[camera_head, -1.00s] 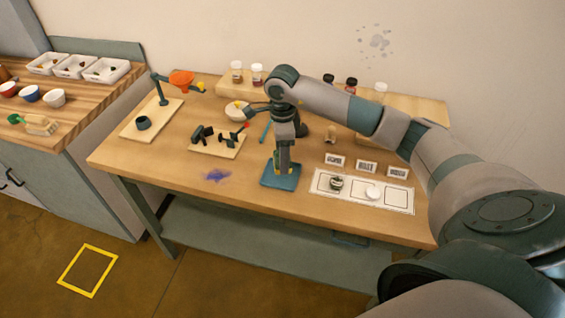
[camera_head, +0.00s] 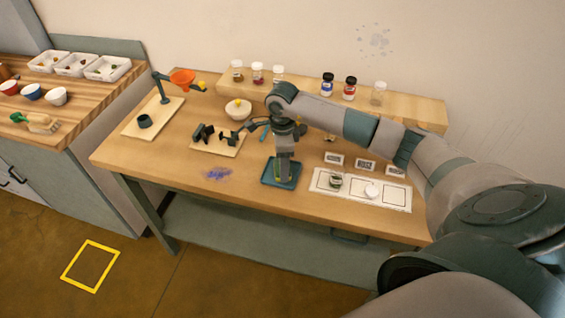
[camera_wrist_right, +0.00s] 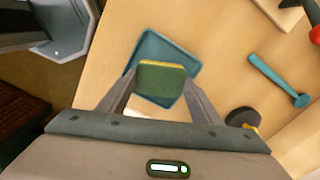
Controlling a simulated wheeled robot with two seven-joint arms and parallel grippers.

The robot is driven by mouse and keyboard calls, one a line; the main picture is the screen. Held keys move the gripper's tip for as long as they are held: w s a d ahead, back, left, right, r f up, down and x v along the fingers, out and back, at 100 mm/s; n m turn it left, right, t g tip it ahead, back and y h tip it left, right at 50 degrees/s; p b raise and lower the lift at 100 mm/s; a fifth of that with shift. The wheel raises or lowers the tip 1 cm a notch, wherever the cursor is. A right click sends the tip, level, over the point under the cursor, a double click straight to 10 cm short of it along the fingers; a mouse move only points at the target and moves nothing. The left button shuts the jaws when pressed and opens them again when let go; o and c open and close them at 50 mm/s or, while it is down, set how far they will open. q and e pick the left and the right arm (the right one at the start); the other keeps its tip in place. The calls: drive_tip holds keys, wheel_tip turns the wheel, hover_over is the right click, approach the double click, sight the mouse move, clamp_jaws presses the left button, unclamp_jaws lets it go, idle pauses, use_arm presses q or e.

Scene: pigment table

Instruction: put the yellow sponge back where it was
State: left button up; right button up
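The yellow sponge (camera_wrist_right: 160,78) shows in the right wrist view as a green-topped block with a yellow edge. It sits between the two fingers of my right gripper (camera_wrist_right: 160,84), which touch its sides. Below it is a teal tray (camera_wrist_right: 151,47). In the head view my right gripper (camera_head: 282,172) points straight down over the teal tray (camera_head: 291,184), and the sponge is mostly hidden by the fingers. I cannot tell whether the sponge touches the tray floor. A purple stain (camera_head: 217,174) lies on the table left of the tray. My left gripper is not in view.
A board with dark tools (camera_head: 229,150) and a bowl (camera_head: 238,110) stand behind left. Jars (camera_head: 327,84) line the back shelf. The table's front edge is close.

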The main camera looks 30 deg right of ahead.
drive_tip(key=shift+o, duration=1.4)
drive_tip(key=shift+r, duration=0.7)
wheel_tip(320, 180, up, 11)
drive_tip(key=b, duration=0.4)
drive_tip(key=shift+b, duration=0.35)
